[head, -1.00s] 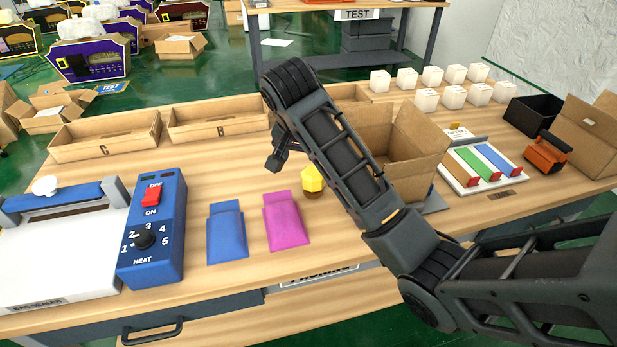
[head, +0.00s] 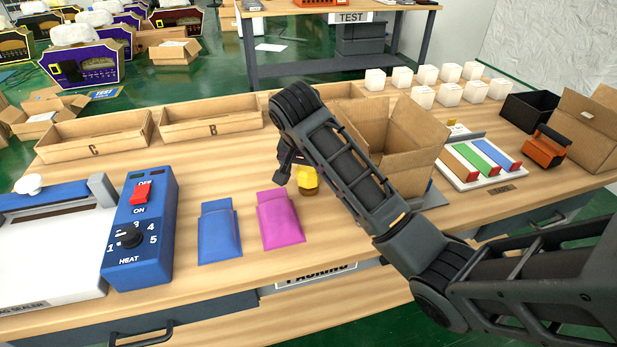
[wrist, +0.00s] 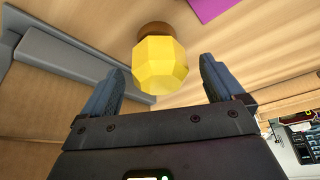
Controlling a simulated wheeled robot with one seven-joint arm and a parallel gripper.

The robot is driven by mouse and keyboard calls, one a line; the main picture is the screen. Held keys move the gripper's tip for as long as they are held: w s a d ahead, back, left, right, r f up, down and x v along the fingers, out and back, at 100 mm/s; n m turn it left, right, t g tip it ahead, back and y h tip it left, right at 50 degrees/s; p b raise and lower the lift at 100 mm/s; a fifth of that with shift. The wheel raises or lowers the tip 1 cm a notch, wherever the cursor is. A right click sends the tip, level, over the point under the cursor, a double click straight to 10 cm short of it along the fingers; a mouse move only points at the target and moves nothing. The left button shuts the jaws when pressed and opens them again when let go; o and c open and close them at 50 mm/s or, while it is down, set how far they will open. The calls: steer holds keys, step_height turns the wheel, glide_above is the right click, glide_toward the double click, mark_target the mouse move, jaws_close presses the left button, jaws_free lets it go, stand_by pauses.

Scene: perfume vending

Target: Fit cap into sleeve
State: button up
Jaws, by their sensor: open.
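The yellow faceted cap (head: 307,176) stands upright on the table, with a brown lower part. In the wrist view the cap (wrist: 161,64) lies between and just beyond the two fingertips, and the fingers do not appear to touch it. My gripper (wrist: 160,80) is open and empty. In the head view my gripper (head: 285,172) is low over the table, right at the cap's left side and partly hidden by my arm. A magenta sleeve (head: 280,219) and a blue sleeve (head: 219,232) lie flat in front. The magenta one is nearer the cap.
An open cardboard box (head: 405,140) stands right behind my arm. A blue heat control box (head: 140,230) and a bag sealer (head: 50,250) are at left. Wooden trays (head: 210,117) line the back. Colored strips (head: 480,160) and white boxes (head: 448,94) are at right.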

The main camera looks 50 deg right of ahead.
steer(key=shift+r, duration=0.15)
steer(key=c, duration=1.3)
